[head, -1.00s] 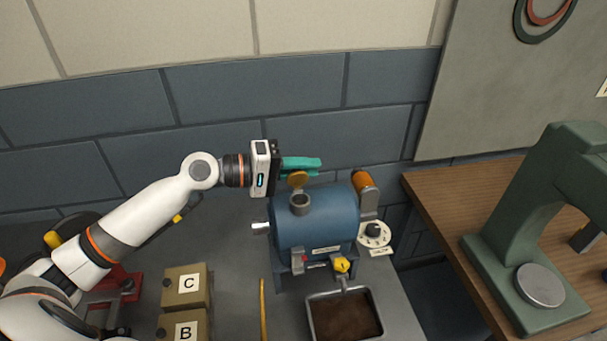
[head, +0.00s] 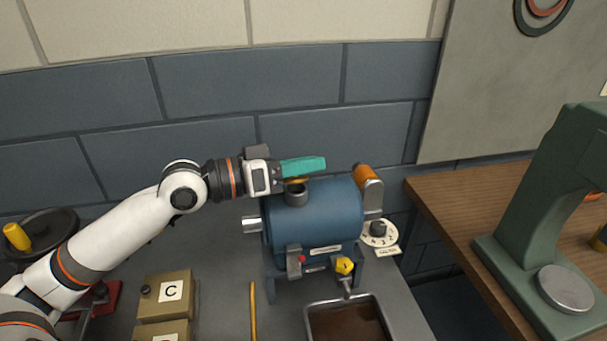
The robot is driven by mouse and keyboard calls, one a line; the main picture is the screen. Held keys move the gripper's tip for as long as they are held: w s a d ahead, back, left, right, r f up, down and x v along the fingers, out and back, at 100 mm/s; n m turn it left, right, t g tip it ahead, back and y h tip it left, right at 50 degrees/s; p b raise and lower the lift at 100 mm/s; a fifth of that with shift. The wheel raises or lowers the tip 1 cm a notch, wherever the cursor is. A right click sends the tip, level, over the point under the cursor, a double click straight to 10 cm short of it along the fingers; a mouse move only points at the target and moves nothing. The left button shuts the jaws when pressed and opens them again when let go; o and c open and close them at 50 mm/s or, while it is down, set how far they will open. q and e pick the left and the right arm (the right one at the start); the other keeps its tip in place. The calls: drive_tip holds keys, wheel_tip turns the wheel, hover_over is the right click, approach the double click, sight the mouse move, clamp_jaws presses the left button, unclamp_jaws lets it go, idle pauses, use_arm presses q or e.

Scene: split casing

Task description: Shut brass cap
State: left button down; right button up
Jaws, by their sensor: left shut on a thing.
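The brass cap (head: 297,181) shows as a thin gold sliver just under my left gripper's fingers, above the dark filler neck (head: 296,193) on top of the blue casing (head: 315,215). It lies low over the neck; whether it sits fully on the rim is hidden. My left gripper (head: 303,167), with teal fingers, reaches in from the left. It is shut on the brass cap, though the fingers hide most of the contact. My right gripper is not in view.
An orange-ended cylinder (head: 367,180) and a white dial (head: 379,233) sit right of the casing. A tray of brown material (head: 348,300) stands in front. A box marked C (head: 165,295) is front left. A green press (head: 530,220) stands on the wooden table at right.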

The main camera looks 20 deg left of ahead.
use_arm(q)
drive_tip(key=m+b, duration=0.2)
drive_tip(key=f+m+b, duration=0.1)
drive_tip(key=shift+s+d+f+m+h+b, duration=0.1)
drive_tip(key=shift+s+d+m+h+b, duration=0.2)
drive_tip(key=shift+s+m, duration=0.1)
drive_tip(key=shift+s+d+m+b, duration=0.1)
drive_tip(key=shift+s+m+b, duration=0.05)
drive_tip(key=shift+m+b, duration=0.5)
drive_tip(key=c, duration=1.3)
unclamp_jaws()
